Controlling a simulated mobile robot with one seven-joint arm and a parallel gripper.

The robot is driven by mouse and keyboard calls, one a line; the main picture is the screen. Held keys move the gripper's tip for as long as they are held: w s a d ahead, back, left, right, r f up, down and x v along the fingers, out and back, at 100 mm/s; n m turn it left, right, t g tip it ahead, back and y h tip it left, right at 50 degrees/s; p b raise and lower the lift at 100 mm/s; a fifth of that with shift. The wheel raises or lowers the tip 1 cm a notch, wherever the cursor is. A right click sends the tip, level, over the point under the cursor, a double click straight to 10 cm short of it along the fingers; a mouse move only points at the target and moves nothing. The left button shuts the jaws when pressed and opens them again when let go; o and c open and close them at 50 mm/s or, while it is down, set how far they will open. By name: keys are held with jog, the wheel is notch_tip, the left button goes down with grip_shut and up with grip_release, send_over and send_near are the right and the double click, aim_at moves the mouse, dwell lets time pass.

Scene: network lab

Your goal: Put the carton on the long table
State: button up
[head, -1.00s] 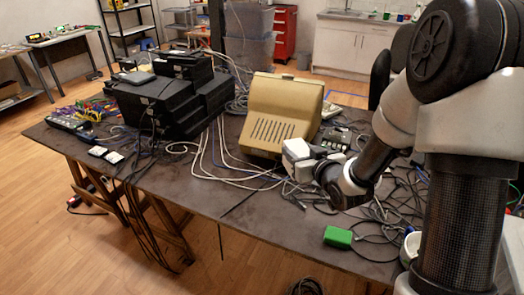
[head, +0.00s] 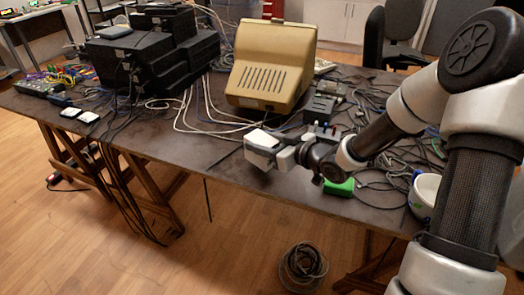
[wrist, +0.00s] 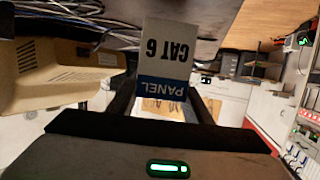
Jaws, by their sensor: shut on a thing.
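The carton (head: 262,139) is a small white box, held at the end of my arm near the front edge of the dark long table (head: 180,148). In the wrist view the carton (wrist: 166,55) shows a white face with "CAT 6" and a blue band reading "PANEL", upside down in the picture. My gripper (head: 272,154) is shut on it, with a finger on each side in the wrist view (wrist: 163,100). I cannot tell whether the carton touches the tabletop or hangs just above it.
A beige monitor (head: 268,65) stands behind the carton. Black network boxes (head: 150,62) are stacked at left. A green block (head: 340,187), a white bowl (head: 425,192) and tangled cables lie at right. Bare tabletop shows left of the carton. A cable coil (head: 302,267) lies on the floor.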

jog(key=shift+f+b, duration=0.55)
jog(key=shift+f, duration=1.2)
jog(key=shift+f, duration=0.15)
jog(key=o, duration=1.2)
jog(key=shift+r, duration=0.3)
jog(key=p+v, duration=0.3)
jog(key=v, duration=0.9)
jog(key=shift+f, duration=0.15)
